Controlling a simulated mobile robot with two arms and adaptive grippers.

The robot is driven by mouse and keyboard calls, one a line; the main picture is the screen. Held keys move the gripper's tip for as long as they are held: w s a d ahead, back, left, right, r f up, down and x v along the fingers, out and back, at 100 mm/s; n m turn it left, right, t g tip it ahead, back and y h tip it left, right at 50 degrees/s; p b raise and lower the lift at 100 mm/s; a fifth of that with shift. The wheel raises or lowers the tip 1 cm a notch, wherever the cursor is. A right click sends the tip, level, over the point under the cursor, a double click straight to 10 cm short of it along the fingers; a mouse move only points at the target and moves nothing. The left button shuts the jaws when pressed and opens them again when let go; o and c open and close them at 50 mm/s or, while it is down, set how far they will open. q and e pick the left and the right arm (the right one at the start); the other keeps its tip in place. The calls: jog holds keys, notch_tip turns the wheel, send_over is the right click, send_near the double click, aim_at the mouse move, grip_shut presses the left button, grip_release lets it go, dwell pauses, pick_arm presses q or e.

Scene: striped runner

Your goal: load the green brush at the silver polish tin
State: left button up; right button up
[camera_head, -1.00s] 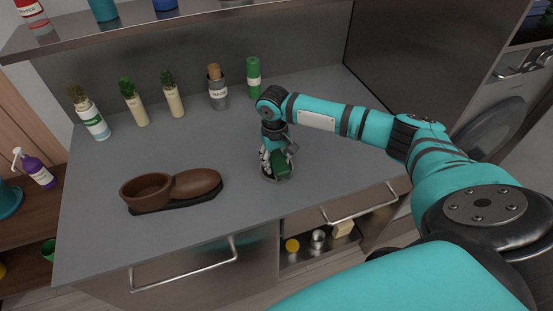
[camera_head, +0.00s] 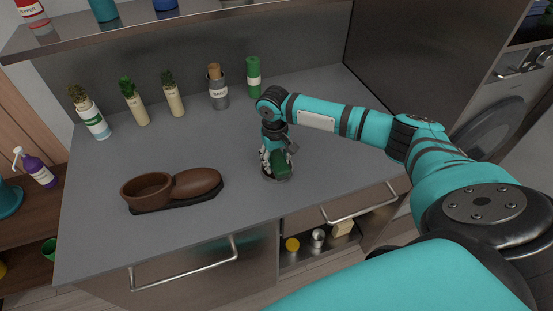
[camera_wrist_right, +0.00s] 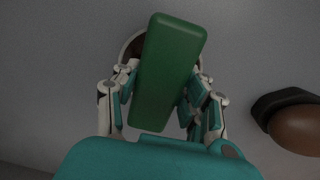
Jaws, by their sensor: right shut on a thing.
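My right gripper (camera_head: 275,158) is shut on the green brush (camera_head: 281,164) and points down at the counter. The brush's green block (camera_wrist_right: 170,70) fills the middle of the right wrist view between the fingers; its underside is hidden. A round tin with a silver-grey rim (camera_head: 279,180) and brown inside (camera_wrist_right: 130,47) sits on the counter directly under the brush, mostly covered. I cannot tell whether the brush touches the polish. My left gripper is not in view.
A brown shoe (camera_head: 196,183) lies on a dark base to the left. Planters (camera_head: 174,102), a grey canister (camera_head: 218,93) and a green cylinder (camera_head: 253,78) line the back. An open drawer below holds a yellow-topped tin (camera_head: 292,245) and a silver one (camera_head: 318,237). The counter between is clear.

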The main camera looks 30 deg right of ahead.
aim_at(277, 157)
jog(key=shift+s+f+p, duration=0.1)
jog(key=shift+f+p, duration=0.05)
jog(key=shift+p, duration=0.2)
dwell(1.2)
notch_tip(277, 157, up, 2)
jog(key=p, duration=0.2)
jog(key=shift+p, duration=0.3)
notch_tip(277, 157, up, 3)
jog(key=p, duration=0.3)
jog(key=shift+r+p, duration=0.9)
jog(key=shift+r, duration=0.25)
